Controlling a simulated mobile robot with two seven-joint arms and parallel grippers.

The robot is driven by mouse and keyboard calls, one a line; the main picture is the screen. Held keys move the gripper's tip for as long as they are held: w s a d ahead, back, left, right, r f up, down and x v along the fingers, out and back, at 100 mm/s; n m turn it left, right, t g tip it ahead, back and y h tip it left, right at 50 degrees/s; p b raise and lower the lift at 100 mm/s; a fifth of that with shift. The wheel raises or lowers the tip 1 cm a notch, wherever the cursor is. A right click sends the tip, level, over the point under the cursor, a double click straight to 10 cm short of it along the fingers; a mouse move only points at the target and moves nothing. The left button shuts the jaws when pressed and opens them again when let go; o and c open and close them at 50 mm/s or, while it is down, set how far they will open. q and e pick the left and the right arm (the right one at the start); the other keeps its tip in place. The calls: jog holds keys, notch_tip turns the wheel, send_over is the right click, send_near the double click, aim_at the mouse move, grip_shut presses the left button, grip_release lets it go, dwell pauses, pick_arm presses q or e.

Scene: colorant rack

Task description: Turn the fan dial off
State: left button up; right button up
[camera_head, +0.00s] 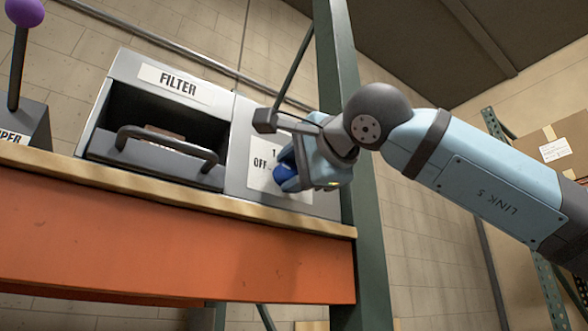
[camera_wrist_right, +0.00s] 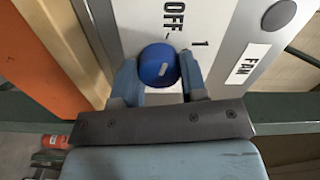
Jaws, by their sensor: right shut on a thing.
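The fan dial is a round blue knob (camera_head: 284,173) on a white plate marked OFF and 1 (camera_head: 262,158), at the right end of the shelf. My right gripper (camera_head: 297,168) is shut on the dial, and its fingers hide part of it. In the right wrist view the blue dial (camera_wrist_right: 158,65) sits between the two fingertips of my right gripper (camera_wrist_right: 157,72). My left gripper is not in view.
A grey FILTER unit (camera_head: 205,110) with a handled drawer (camera_head: 165,150) stands left of the dial. A green upright post (camera_head: 350,75) is right beside my right gripper. The orange shelf beam (camera_head: 180,250) runs below. A purple-knobbed lever (camera_head: 24,12) stands far left.

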jog(key=o, duration=0.9)
jog(key=shift+s+d, duration=0.15)
jog(key=shift+s, duration=0.1)
jog(key=b+v, duration=0.3)
jog(key=v, duration=1)
jog(key=shift+s+d, duration=0.1)
